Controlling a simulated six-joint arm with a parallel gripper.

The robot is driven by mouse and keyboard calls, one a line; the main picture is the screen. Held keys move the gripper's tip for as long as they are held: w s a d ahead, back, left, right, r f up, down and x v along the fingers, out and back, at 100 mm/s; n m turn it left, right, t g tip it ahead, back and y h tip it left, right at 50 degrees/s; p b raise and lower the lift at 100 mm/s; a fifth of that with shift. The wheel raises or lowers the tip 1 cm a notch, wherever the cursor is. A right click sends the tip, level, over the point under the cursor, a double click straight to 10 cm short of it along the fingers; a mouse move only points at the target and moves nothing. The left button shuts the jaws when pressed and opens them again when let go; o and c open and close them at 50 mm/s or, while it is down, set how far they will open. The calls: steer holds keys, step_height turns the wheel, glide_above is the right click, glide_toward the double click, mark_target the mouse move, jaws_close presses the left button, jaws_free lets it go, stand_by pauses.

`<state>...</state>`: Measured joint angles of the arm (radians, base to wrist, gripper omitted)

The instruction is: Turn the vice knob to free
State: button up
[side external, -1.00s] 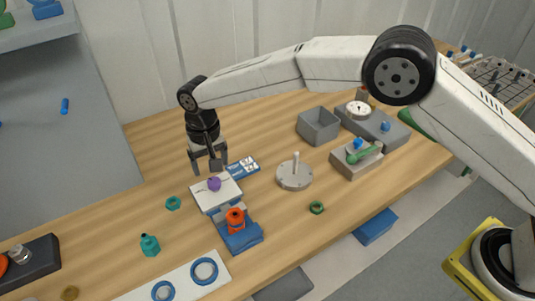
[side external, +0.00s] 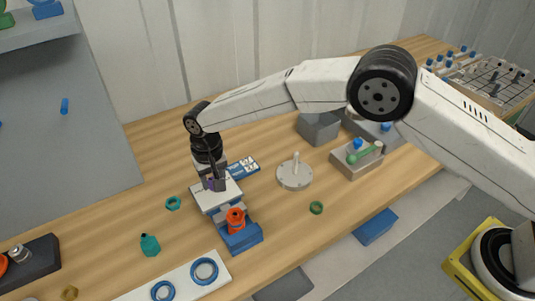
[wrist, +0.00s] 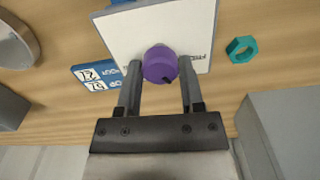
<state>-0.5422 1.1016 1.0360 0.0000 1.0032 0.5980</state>
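The purple vice knob (wrist: 160,66) sits on a white plate (wrist: 120,32) with partly readable lettering along its right edge in the wrist view. A dark mark shows on the knob's lower right. My gripper (wrist: 160,75) has one finger on each side of the knob, with narrow gaps showing, so it looks open around it. In the side view my gripper (side external: 213,182) is down at the plate and mostly hides the knob. The blue vice (side external: 243,239) adjoins the white plate (side external: 208,200) and holds an orange-red part (side external: 235,219).
A blue label card (side external: 244,167) lies behind the plate. A teal nut (side external: 173,203) lies to the left, and a grey disc with a post (side external: 295,174) stands to the right.

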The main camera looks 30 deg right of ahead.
jaws_close()
steer(key=shift+n, duration=2.9)
steer(key=o, duration=0.7)
jaws_free()
steer(key=shift+o, duration=0.2)
steer(key=shift+r, duration=3.9)
